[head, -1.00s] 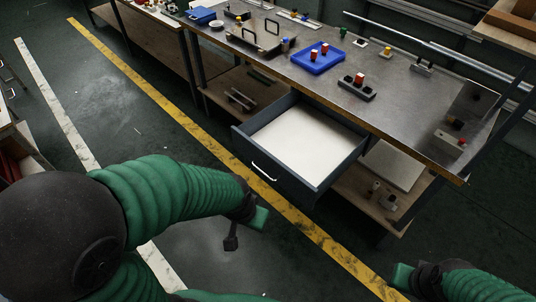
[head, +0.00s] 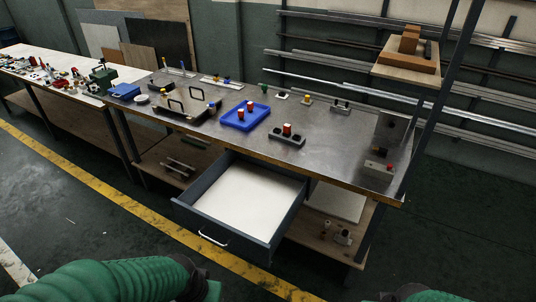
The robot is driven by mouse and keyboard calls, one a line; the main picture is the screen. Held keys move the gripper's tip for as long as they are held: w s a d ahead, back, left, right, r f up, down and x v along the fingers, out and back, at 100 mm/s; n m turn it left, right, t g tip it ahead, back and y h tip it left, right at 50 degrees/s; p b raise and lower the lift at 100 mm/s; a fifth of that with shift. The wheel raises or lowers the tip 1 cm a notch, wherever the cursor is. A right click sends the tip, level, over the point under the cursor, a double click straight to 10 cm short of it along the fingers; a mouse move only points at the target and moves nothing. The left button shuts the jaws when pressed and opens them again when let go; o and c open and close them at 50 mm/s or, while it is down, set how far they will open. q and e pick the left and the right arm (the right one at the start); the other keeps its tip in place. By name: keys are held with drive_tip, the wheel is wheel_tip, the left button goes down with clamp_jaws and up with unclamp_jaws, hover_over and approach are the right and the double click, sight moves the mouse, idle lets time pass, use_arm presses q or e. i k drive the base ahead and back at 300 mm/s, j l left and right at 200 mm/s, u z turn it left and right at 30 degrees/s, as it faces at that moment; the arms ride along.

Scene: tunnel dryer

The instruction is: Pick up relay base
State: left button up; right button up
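I cannot tell for sure which part is the relay base. A dark grey block with round openings and a red piece (head: 287,136) stands on the metal workbench (head: 320,155), right of the blue tray. A smaller grey block (head: 341,107) stands near the back edge. My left gripper (head: 213,290) is at the bottom edge, mostly cut off, far from these parts. My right arm shows at the bottom right; its gripper (head: 385,297) is barely visible. Nothing is seen held.
An open, empty drawer (head: 245,200) juts out from the bench front. The blue tray (head: 231,122) holds red pieces. A fixture with black handles (head: 180,108) stands left of it. A lower shelf (head: 310,240) sits under the bench. The floor before the bench is clear.

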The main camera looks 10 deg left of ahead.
sight(296, 140)
drive_tip(key=i+j+u, duration=0.2)
drive_tip(key=i+u, duration=0.15)
drive_tip(key=i, duration=0.15)
drive_tip(key=i+j+u, duration=0.1)
drive_tip(key=i+u, duration=0.25)
drive_tip(key=i, duration=0.15)
drive_tip(key=i+u, duration=0.35)
drive_tip(key=i, duration=0.15)
